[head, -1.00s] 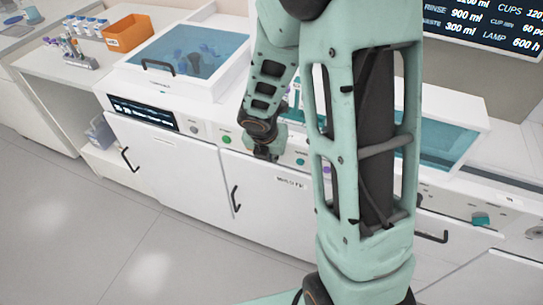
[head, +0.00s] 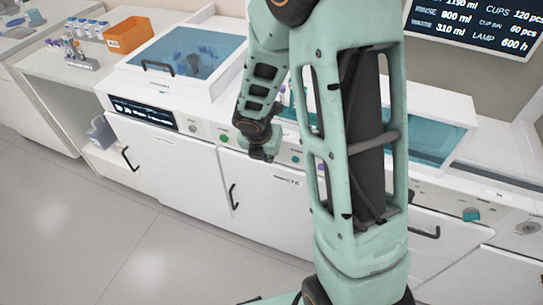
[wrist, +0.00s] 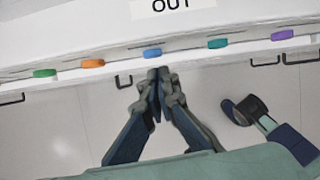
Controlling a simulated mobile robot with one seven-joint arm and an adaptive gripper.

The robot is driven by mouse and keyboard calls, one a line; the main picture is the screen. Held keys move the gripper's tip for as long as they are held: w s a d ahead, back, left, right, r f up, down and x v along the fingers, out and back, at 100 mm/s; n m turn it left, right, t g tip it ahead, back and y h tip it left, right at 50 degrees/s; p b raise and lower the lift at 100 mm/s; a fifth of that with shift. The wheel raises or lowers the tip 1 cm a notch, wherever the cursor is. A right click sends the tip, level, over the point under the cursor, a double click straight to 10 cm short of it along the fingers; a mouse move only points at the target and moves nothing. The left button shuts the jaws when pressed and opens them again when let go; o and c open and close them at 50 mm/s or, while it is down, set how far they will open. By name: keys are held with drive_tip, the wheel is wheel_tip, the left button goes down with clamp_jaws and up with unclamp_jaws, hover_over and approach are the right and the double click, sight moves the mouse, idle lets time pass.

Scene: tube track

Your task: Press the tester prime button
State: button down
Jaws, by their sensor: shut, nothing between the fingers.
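A row of coloured buttons runs along the white tester's front edge. The wrist view shows a green button (wrist: 44,73), an orange button (wrist: 93,63), a blue button (wrist: 152,53), a teal button (wrist: 217,43) and a purple button (wrist: 282,35). My gripper (wrist: 158,72) is shut and empty, its tips close to the blue button; I cannot tell whether they touch. In the head view, my gripper (head: 262,154) is at the front panel, right of the green button (head: 224,138) and hiding the panel behind it. I cannot read which button is prime.
White cabinets with black handles (head: 233,196) lie below the panel. A blue-lidded unit (head: 188,55) and orange bin (head: 129,34) stand at the left. A wall screen (head: 478,28) shows fluid levels. The floor in front is clear.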

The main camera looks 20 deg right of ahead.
drive_tip(key=s+p+v, duration=0.1)
drive_tip(key=p+v, duration=0.3)
drive_tip(key=v, duration=0.6)
drive_tip(key=shift+s+a, duration=0.3)
drive_tip(key=shift+a, duration=0.15)
drive_tip(key=shift+f, duration=0.15)
